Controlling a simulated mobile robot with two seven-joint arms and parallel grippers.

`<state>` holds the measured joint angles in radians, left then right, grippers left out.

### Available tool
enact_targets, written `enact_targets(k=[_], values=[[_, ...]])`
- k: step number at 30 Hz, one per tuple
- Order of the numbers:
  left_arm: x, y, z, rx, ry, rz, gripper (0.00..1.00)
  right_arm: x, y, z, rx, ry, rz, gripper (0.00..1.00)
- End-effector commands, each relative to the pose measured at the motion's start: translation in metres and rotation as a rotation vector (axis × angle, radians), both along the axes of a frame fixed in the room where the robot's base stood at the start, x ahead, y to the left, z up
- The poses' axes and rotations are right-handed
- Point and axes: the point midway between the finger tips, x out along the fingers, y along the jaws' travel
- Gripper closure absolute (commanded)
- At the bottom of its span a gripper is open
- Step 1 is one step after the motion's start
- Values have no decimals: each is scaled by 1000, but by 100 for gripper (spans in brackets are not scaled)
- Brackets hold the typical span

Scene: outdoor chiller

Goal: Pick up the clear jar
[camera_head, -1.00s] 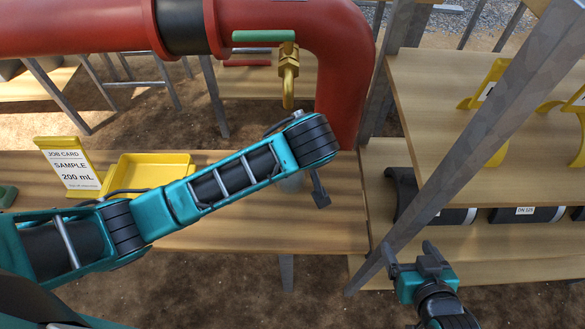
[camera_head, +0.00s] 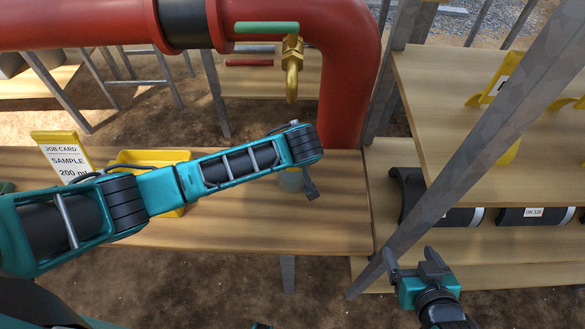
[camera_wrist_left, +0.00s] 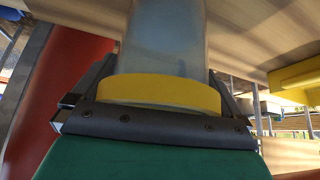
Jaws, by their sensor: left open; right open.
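The clear jar (camera_head: 291,181) stands on the wooden bench under the brass tap, mostly hidden behind the end of my left arm in the head view. In the left wrist view the greyish see-through jar (camera_wrist_left: 165,40) with a yellow band (camera_wrist_left: 160,93) fills the space between the fingers. My left gripper (camera_wrist_left: 158,82) is open, one finger on each side of the jar; whether they touch it I cannot tell. In the head view only one dark finger of it shows clearly. My right gripper (camera_head: 417,266) is open and empty, low at the right beside the metal post.
A brass tap (camera_head: 291,70) with a green handle hangs from the red pipe (camera_head: 350,75) above the jar. A yellow tray (camera_head: 150,157) and a job card (camera_head: 66,158) stand at the left. A slanted metal post (camera_head: 465,165) crosses the right side.

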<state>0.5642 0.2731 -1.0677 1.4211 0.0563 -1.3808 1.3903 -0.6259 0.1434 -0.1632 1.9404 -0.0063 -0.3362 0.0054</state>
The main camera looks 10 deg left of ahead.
Motion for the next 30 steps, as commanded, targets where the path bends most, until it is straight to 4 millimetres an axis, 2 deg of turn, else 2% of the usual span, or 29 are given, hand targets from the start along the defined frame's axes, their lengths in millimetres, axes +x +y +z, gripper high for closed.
enact_targets(k=[4,22,30], values=[[0,-1,1,-1,0,-1,1,0,0,0,0,0,0,19],[0,-1,2,-1,-2,-1,58,0,0,1,0,0,-1,19],[0,-1,5,-2,-2,-2,58,0,0,2,0,-1,-1,19]])
